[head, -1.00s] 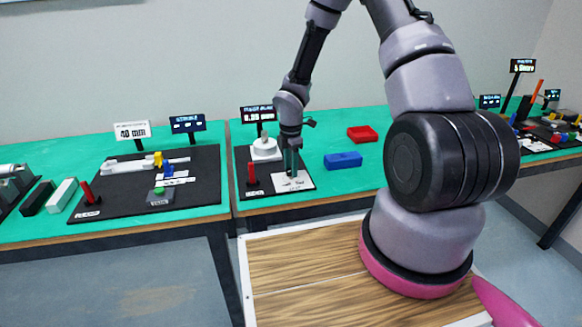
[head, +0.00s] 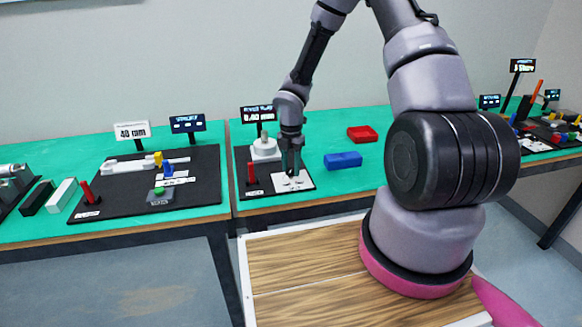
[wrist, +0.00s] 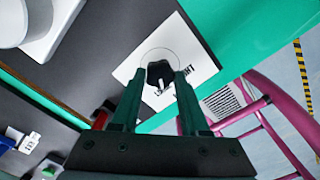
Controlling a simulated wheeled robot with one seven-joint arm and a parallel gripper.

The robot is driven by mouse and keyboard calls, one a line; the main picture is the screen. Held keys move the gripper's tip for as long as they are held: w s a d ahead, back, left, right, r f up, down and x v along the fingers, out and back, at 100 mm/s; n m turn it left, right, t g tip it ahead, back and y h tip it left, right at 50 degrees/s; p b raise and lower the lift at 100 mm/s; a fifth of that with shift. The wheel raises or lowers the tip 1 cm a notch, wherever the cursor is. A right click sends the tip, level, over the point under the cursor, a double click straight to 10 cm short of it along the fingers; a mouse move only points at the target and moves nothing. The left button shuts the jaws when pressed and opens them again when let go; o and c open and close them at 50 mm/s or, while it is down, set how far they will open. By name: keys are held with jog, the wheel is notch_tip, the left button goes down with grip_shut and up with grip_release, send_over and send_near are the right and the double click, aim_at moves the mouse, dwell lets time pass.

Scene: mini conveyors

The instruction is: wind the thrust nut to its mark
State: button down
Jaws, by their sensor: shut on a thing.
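The thrust nut (wrist: 160,73) is a small black knob on a white label card (wrist: 134,68) with a thin ring drawn around it; it shows in the wrist view. My gripper (wrist: 160,76) has its two green fingers on either side of the nut, shut on it. A short white mark shows by the nut's near edge. In the head view my gripper (head: 291,172) points down over the white card (head: 290,183) on the dark board, and the fingers hide the nut. A small display (head: 258,114) behind reads about 0.40, blurred.
A blue block (head: 343,160) and a red tray (head: 362,134) lie to the right. Green table shows between them.

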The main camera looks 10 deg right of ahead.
aim_at(291, 170)
jog(key=shift+c, duration=2)
grip_release()
notch_tip(291, 170, up, 11)
jog(key=shift+f, duration=0.1)
